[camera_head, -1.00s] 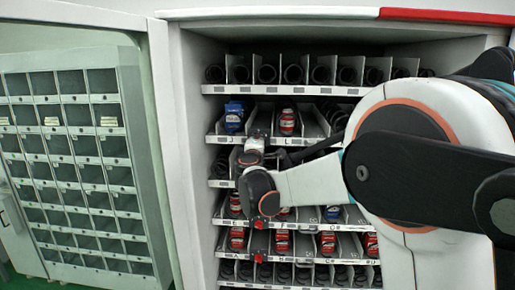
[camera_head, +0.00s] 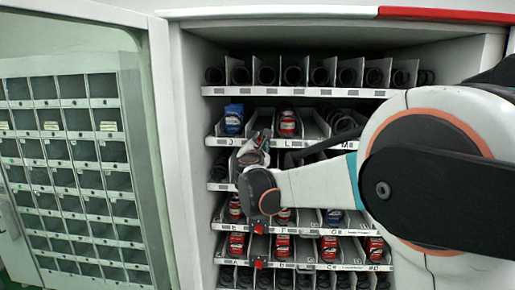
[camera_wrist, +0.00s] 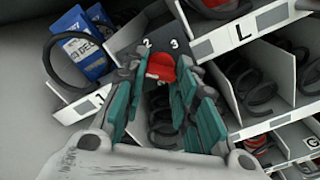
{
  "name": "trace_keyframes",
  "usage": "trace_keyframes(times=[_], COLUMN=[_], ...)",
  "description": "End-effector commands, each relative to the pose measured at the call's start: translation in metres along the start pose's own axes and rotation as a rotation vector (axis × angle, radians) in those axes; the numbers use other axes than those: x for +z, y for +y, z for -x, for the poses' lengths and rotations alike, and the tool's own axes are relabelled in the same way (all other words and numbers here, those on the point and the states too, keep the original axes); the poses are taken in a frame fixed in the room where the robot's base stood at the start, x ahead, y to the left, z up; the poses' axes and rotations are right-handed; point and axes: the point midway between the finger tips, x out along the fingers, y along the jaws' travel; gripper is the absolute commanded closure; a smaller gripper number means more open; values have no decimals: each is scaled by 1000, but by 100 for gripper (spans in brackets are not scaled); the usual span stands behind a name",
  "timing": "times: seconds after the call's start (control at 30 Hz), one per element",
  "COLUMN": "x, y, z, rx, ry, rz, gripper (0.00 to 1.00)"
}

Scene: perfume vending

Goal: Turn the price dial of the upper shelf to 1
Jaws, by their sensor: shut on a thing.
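The red price dial (camera_wrist: 160,67) shows between the fingertips of my gripper (camera_wrist: 158,76) in the wrist view. My gripper is shut on it. The dial sits on a dark plate (camera_wrist: 133,45) with the numbers 2 and 3 visible above it. The number 1 is not visible, and I cannot tell where the dial points. In the head view my gripper (camera_head: 257,146) is at the front of the upper stocked shelf (camera_head: 295,142), and it hides the dial there.
A blue pack (camera_head: 234,119) and a red can (camera_head: 287,123) stand on this shelf, either side of my gripper. Lower shelves have red dials (camera_head: 259,228) and red cans (camera_head: 238,245). The open cabinet door (camera_head: 165,130) is at left.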

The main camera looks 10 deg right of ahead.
Motion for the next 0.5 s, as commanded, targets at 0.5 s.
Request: trace_keyframes(times=[0.5], x=[-1], y=[-1], z=[0], rx=[0], ry=[1], rz=[207], gripper=[97])
